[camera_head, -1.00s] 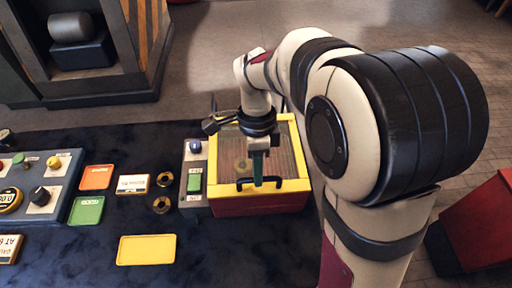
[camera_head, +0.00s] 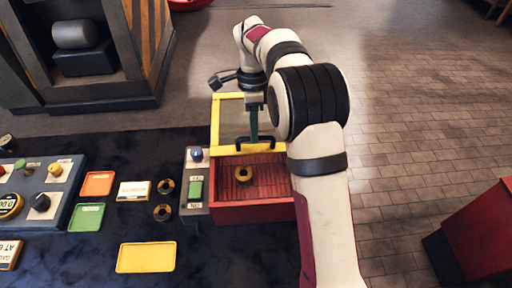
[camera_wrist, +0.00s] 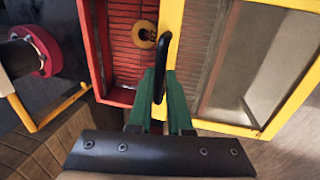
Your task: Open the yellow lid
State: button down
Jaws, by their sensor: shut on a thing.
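The yellow-framed lid (camera_head: 228,151) with its see-through pane is raised and tilted back from the red box (camera_head: 262,211). In the wrist view the lid frame (camera_wrist: 172,22) stands beside the open red box (camera_wrist: 92,45). My gripper (camera_head: 254,138) is shut on the lid's black handle (camera_head: 241,143); the green fingers (camera_wrist: 163,95) meet around the handle (camera_wrist: 161,62) in the wrist view. A brass ring (camera_head: 243,174) lies inside the box on its slatted floor. My arm hides the box's right side.
A grey panel (camera_head: 196,188) with a blue knob and green switch stands just left of the box. Orange, green and yellow trays (camera_head: 146,257), a label block (camera_head: 134,191) and two brass rings (camera_head: 164,187) lie farther left. A red cabinet (camera_head: 484,233) stands at right.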

jog(key=shift+w, duration=0.45)
jog(key=c, duration=0.8)
grip_release()
jog(key=shift+c, duration=0.2)
notch_tip(320, 180, up, 7)
jog(key=w, duration=0.1)
jog(key=shift+w+r, duration=0.15)
jog(key=shift+w, duration=0.1)
